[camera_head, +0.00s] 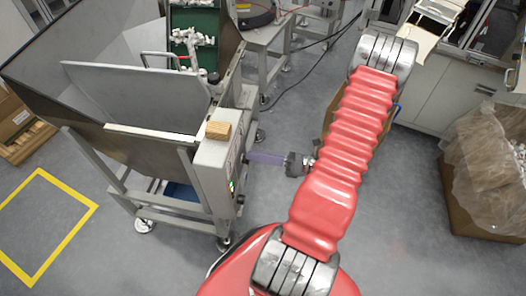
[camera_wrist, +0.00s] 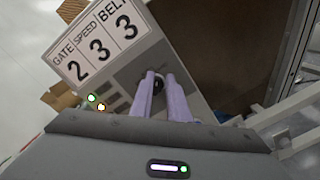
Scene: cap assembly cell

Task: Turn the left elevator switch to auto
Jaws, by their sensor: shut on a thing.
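In the wrist view a grey control panel (camera_wrist: 134,77) carries a dark round switch knob (camera_wrist: 158,87). My gripper (camera_wrist: 161,76) has its two purple fingers closed around this knob, one on each side. The knob is partly hidden between the fingers, so its pointer setting cannot be read. In the head view the purple fingers of my gripper (camera_head: 250,158) reach left to the side face of the grey control box (camera_head: 213,172) on the hopper machine. The switch itself is hidden there.
A label plate (camera_wrist: 99,43) reads GATE 2, SPEED 3, BELT 3. A green lamp (camera_wrist: 91,98) is lit beside the panel. A wooden block (camera_head: 218,130) lies on the control box. A steel hopper (camera_head: 135,95) stands left; a plastic-lined box (camera_head: 488,165) stands right. Floor at front left is clear.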

